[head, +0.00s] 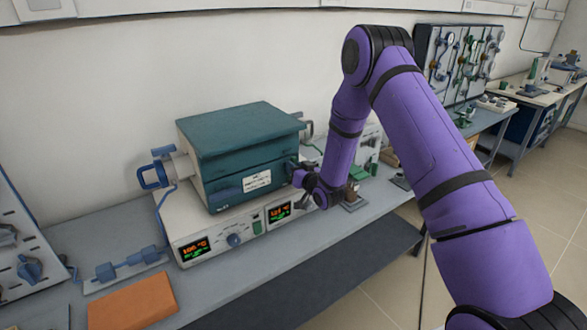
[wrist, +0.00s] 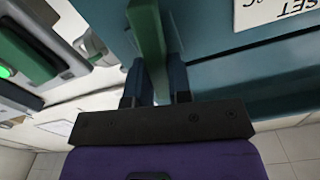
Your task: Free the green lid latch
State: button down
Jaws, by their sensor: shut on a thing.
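The green lid latch (wrist: 147,36) shows in the wrist view as a green bar against the teal furnace. My gripper (wrist: 157,75) has its two dark fingers closed on either side of the bar's near end. In the head view my gripper (head: 297,176) is at the right end of the front of the teal furnace box (head: 220,193). There the latch is hidden behind my gripper and wrist. The teal lid (head: 240,130) lies flat on the box and looks closed.
The furnace stands on a white base with lit displays (head: 196,248) and a blue knob (head: 234,240). An orange block (head: 132,301) lies on the grey bench at front left. A blue-handled fitting (head: 157,174) juts out left of the furnace. A pegboard (head: 455,60) stands behind my arm.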

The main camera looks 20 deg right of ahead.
jog(key=m, duration=0.3)
jog(key=shift+w+d+f+m, duration=0.1)
jog(key=shift+d+m, duration=0.2)
jog(key=shift+m, duration=0.1)
jog(key=shift+w+d+f+m, duration=0.1)
jog(key=shift+f+m, duration=0.1)
jog(key=shift+m, duration=1.75)
jog(key=shift+s+d+f+m, duration=0.1)
jog(key=shift+f+m, duration=0.15)
jog(key=shift+m, duration=1.65)
jog(key=shift+w+d+f+m, duration=0.1)
jog(key=shift+f+m, duration=0.1)
jog(key=shift+m, duration=1.75)
jog(key=c, duration=1)
grip_release()
jog(key=shift+c, duration=0.2)
